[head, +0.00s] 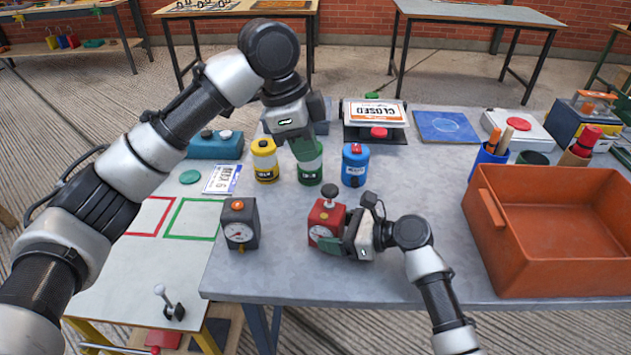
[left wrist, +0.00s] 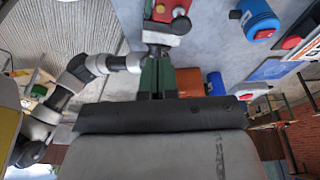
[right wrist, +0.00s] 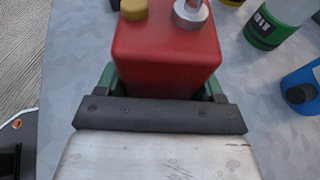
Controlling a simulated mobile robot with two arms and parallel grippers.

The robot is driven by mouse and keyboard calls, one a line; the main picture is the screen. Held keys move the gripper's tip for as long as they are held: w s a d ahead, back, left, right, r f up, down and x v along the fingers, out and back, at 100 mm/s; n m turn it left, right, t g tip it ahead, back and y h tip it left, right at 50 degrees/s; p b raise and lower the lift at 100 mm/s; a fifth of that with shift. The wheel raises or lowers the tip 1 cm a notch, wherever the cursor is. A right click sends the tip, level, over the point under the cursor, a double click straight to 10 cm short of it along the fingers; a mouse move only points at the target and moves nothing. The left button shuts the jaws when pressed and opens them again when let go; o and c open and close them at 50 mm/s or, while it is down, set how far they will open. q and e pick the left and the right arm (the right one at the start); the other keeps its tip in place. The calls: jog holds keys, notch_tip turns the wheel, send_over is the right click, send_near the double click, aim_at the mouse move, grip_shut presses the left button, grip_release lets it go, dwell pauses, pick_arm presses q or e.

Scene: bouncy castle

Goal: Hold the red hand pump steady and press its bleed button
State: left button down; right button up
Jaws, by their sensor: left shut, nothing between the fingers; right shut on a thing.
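My right gripper (head: 334,238) is shut on the pump's body from the right. My left gripper (head: 308,154) is shut and empty, behind and above the pump, in front of the green canister (head: 310,172). The left wrist view also shows the pump (left wrist: 175,10).
A dark pump-like box (head: 240,230) with a dial and orange knob stands left of the red pump. Yellow (head: 265,165) and blue (head: 355,168) canisters stand behind. A large orange bin (head: 550,270) fills the right side. The table front between the two pumps is clear.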

aim_at(321, 217)
pick_arm(q)
jog(key=x, duration=1.2)
jog(key=shift+a+f, duration=0.15)
jog(key=shift+a, duration=0.25)
jog(key=shift+f, duration=0.6)
jog(key=shift+f, duration=0.7)
jog(key=shift+s+a+f, duration=0.1)
jog(key=shift+f, duration=0.25)
pick_arm(e)
jog(key=shift+s+a+r, duration=0.1)
jog(key=shift+s, duration=0.05)
pick_arm(q)
jog(key=shift+r, duration=0.5)
jog(key=d+v, duration=0.1)
jog(key=v, duration=1.3)
jog(key=shift+d+r, duration=0.2)
